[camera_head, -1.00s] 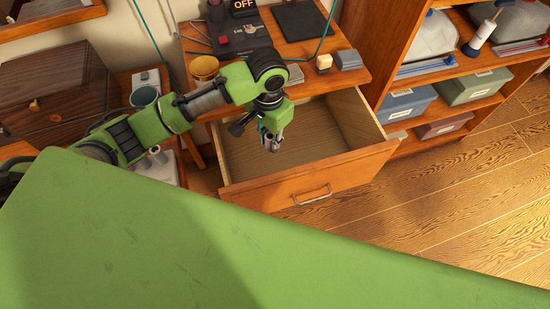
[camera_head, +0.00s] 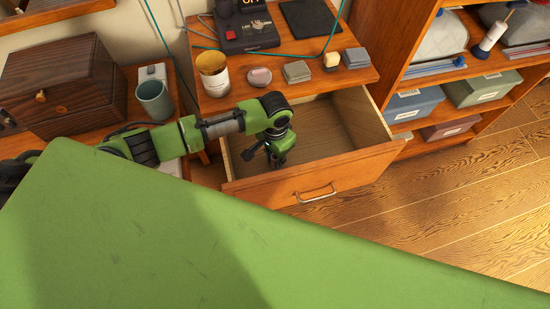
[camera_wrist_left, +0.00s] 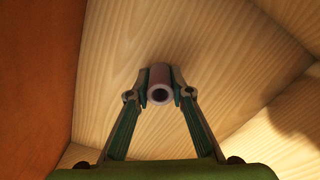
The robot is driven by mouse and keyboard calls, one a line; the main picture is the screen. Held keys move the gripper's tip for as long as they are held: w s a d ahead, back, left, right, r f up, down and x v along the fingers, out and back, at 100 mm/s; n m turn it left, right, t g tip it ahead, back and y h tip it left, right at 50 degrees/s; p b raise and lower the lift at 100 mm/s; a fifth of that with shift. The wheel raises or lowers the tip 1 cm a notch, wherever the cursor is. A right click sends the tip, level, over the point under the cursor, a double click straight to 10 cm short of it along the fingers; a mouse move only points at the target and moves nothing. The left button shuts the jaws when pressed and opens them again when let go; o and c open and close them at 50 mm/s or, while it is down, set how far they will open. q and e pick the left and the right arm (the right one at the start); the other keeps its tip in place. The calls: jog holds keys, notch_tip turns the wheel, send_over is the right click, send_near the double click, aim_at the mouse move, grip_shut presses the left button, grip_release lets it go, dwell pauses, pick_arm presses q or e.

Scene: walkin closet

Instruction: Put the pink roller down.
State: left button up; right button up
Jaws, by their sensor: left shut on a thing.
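The pink roller (camera_wrist_left: 160,84) shows in the left wrist view as a small dull pink tube with a dark hollow end facing me. My left gripper (camera_wrist_left: 160,92) is shut on it, one finger on each side. In the head view my left gripper (camera_head: 277,158) points down inside the open wooden drawer (camera_head: 345,165), at its left part. The roller is hidden there by the gripper and arm. The drawer's pale floor lies behind the roller in the wrist view; I cannot tell whether they touch. My right gripper is not in view.
The tabletop above the drawer holds a gold-lidded jar (camera_head: 213,75), a pink round piece (camera_head: 259,77), a grey block (camera_head: 297,72) and other small items near its front edge. A mug (camera_head: 154,99) stands at the left. The drawer's right part is clear.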

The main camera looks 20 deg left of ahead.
pick_arm(q)
jog(key=shift+f, duration=0.1)
jog(key=o, duration=1)
jog(key=shift+o, duration=0.2)
notch_tip(320, 180, up, 12)
